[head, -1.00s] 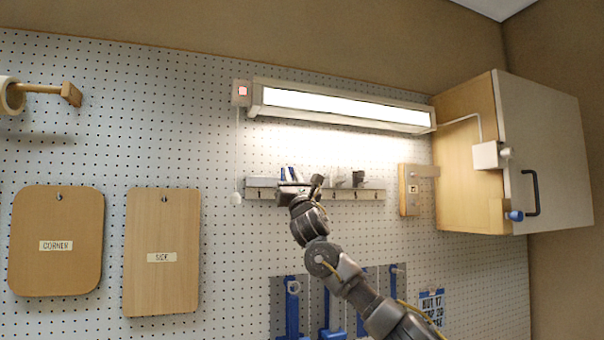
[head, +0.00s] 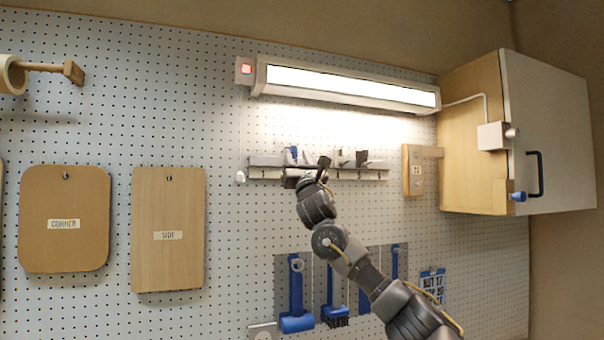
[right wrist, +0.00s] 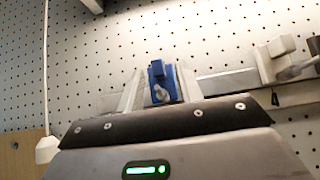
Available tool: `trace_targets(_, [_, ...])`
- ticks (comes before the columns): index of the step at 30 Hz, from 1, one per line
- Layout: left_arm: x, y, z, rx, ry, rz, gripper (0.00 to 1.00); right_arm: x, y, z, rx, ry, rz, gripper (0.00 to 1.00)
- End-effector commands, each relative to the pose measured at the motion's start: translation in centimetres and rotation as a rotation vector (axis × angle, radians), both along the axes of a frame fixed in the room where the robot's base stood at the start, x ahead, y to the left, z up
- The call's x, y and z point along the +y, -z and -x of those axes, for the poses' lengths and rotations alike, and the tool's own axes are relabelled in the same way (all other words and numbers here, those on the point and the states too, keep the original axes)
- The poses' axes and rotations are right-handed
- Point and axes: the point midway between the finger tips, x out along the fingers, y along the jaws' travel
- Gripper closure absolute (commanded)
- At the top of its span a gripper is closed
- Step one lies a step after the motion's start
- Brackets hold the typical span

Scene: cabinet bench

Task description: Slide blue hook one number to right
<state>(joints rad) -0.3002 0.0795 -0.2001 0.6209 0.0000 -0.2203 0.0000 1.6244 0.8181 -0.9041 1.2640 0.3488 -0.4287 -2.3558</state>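The blue hook (head: 291,154) sits on a pale horizontal rail (head: 265,173) on the pegboard, left of the rail's middle. My right gripper (head: 306,172) is at the rail, at the blue hook, and hides part of both. In the right wrist view the blue hook (right wrist: 166,84) stands between my right gripper's two pale fingers (right wrist: 162,88). The fingers flank it closely; whether both touch it is unclear. The numbers on the rail are too small to read. My left gripper is not in view.
Other hooks (head: 352,158) sit on the rail to the right. A lit lamp (head: 345,85) hangs above, with a pull cord knob (head: 240,177) at the rail's left end. A wooden block (head: 419,170) and a cabinet (head: 474,135) are to the right. Blue tools (head: 296,295) hang below.

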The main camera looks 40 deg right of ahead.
Motion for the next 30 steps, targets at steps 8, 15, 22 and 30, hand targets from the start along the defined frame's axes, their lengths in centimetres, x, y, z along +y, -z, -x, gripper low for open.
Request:
trace_targets(8, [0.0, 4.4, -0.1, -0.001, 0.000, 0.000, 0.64, 1.2, 4.8, 3.8, -0.001, -0.001, 0.000, 0.64])
trace_targets(15, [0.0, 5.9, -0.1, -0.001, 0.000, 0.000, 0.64, 1.9, 6.5, 5.8, -0.001, 0.000, -0.001, 0.64])
trace_targets(22, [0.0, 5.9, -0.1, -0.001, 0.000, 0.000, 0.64, 2.0, 6.6, 6.2, -0.001, 0.002, -0.002, 0.64])
trace_targets(30, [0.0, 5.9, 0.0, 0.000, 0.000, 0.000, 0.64, 2.0, 6.5, 6.2, -0.001, 0.001, -0.002, 0.64])
